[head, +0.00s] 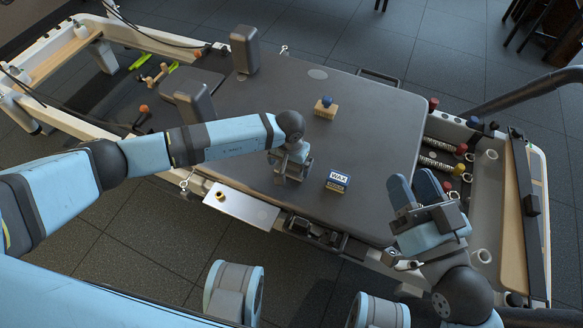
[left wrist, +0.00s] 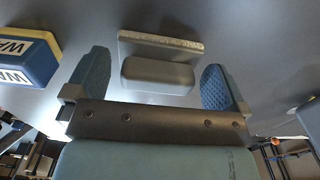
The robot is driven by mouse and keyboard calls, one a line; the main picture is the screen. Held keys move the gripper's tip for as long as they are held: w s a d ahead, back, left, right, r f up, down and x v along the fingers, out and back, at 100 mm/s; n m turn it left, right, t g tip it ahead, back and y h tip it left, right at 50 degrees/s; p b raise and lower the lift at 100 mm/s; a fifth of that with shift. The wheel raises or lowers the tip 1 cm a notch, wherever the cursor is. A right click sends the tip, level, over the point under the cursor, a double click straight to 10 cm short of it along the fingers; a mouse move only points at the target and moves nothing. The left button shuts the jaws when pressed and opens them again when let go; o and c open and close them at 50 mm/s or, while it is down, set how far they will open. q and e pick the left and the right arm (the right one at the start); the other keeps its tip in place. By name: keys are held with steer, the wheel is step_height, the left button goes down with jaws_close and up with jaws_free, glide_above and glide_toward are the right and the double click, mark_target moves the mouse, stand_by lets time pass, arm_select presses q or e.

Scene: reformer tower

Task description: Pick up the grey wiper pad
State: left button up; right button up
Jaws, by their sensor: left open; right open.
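The grey wiper pad (left wrist: 160,76) shows in the left wrist view as a flat grey plate with a rounded block-like handle. It lies on the dark carriage top, between and slightly beyond the fingers of my left gripper (left wrist: 152,80). The fingers are open on either side of the handle, with a gap visible at both sides. In the head view my left gripper (head: 292,172) points down low over the carriage, and I cannot make out the pad there; the gripper seems to cover it. My right gripper (head: 414,190) is open and empty at the carriage's front right corner.
A blue, yellow and white WAX box (head: 337,181) stands just right of my left gripper. A wooden brush with a blue knob (head: 326,108) sits farther back. Two dark shoulder blocks (head: 244,50) stand at the left. A metal tray (head: 240,208) is at the front edge.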

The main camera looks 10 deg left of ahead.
arm_select(q)
steer(key=shift+f, duration=0.3)
steer(key=c, duration=0.9)
steer(key=shift+o, duration=0.2)
arm_select(e)
steer(key=shift+f, duration=0.1)
arm_select(q)
steer(key=shift+r, duration=0.15)
step_height(320, 180, up, 9)
steer(key=p, duration=0.3)
step_height(320, 180, up, 11)
steer(key=p, duration=0.2)
arm_select(e)
steer(key=shift+d+f+g+h, duration=0.5)
steer(key=shift+d+f+h, duration=0.4)
steer(key=shift+h, duration=0.3)
